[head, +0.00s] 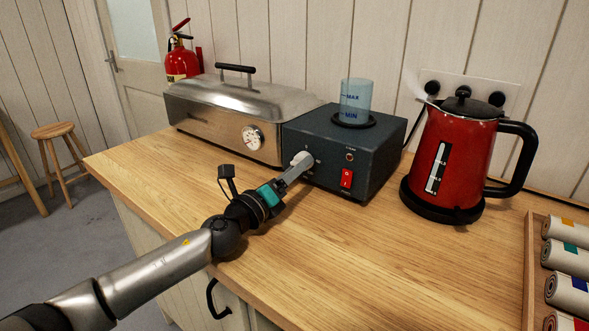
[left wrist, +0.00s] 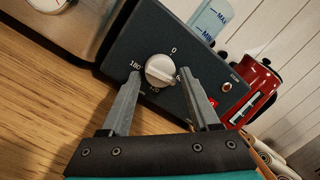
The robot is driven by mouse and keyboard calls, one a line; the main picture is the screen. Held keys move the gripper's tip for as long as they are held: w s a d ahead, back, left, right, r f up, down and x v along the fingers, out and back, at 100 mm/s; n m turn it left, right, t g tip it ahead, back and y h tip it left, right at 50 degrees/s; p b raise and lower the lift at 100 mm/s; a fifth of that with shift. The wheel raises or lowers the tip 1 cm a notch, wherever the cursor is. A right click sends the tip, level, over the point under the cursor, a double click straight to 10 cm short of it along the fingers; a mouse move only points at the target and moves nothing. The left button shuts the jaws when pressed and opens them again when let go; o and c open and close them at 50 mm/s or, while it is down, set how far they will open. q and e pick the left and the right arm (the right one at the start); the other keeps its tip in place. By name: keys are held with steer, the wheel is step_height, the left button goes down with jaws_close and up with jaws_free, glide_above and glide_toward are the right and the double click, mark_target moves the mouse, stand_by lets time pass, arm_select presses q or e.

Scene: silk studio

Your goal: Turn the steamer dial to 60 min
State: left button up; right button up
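The steamer is a long metal box (head: 228,100) with a dark control unit (head: 335,145) at its right end. The dial (left wrist: 160,70) is a pale round knob on the unit's front, with 0 above it and 180 to its left in the left wrist view; the mark at its right is partly covered by a finger. In the head view my left gripper (head: 296,170) hides part of the dial. My right gripper is not in view.
A red rocker switch (head: 347,178) sits right of the dial. A water cup (head: 355,98) stands on the unit. A red kettle (head: 458,155) stands to the right, and a wooden tray (head: 531,262) of rolls at far right. The front worktop (head: 340,265) is clear.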

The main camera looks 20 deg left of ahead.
arm_select(q)
steer(key=shift+o, duration=1)
steer(key=shift+r, duration=0.1)
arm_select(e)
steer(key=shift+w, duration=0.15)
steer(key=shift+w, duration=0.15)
arm_select(q)
steer(key=shift+s+a, duration=0.15)
steer(key=shift+s, duration=0.1)
steer(key=v, duration=0.5)
steer(key=shift+s+a, duration=0.1)
steer(key=shift+s, duration=0.2)
steer(key=shift+s+a, duration=0.1)
steer(key=shift+s, duration=0.2)
steer(key=shift+s+a, duration=0.1)
steer(key=shift+s, duration=0.25)
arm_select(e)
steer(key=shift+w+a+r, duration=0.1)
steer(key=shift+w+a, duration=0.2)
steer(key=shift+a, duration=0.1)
